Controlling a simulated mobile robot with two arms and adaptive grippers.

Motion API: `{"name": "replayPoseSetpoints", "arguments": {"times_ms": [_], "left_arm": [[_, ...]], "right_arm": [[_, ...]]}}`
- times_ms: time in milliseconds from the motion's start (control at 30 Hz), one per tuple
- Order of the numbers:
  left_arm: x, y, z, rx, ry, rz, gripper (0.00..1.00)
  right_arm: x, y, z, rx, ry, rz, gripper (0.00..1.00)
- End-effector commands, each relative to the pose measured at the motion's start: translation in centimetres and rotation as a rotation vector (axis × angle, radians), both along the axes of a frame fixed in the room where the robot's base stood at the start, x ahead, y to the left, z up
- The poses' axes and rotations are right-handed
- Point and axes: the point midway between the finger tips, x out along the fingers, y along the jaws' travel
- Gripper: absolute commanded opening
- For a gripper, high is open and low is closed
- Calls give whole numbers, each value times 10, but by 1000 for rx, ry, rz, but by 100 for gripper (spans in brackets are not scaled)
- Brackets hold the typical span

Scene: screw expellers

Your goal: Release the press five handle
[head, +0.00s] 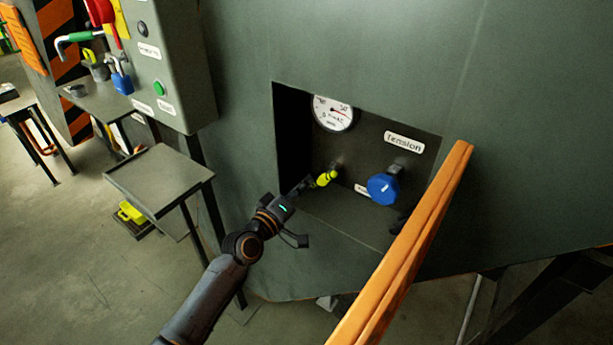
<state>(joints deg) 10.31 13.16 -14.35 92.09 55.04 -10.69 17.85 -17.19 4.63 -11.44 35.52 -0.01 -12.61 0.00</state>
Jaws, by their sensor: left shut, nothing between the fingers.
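My left gripper (303,187) reaches up from the bottom of the head view to the front of a square recess in a large grey-green machine wall. It is shut and empty, with its tips just left of a small yellow handle (327,178) in the recess; I cannot tell whether they touch. A blue round knob (383,188) sits to the right, under a label reading "Tension" (404,143). A round white gauge (333,113) is above the yellow handle. No press number is readable. My right gripper is not in view.
A long orange bar (410,245) slants across the front right of the recess. A small metal table (160,178) and a grey control box (172,65) with a green button (159,88) stand at the left. Open floor lies at the lower left.

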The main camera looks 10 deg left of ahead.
Motion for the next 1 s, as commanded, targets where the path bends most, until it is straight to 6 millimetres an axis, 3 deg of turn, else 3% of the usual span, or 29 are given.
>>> {"name": "replayPoseSetpoints", "arguments": {"times_ms": [500,1000], "left_arm": [[-3,-9,-13,-410,170,-2,0],[-5,-13,-17,-571,235,-4,0]], "right_arm": [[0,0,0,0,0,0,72],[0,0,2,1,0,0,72]]}}
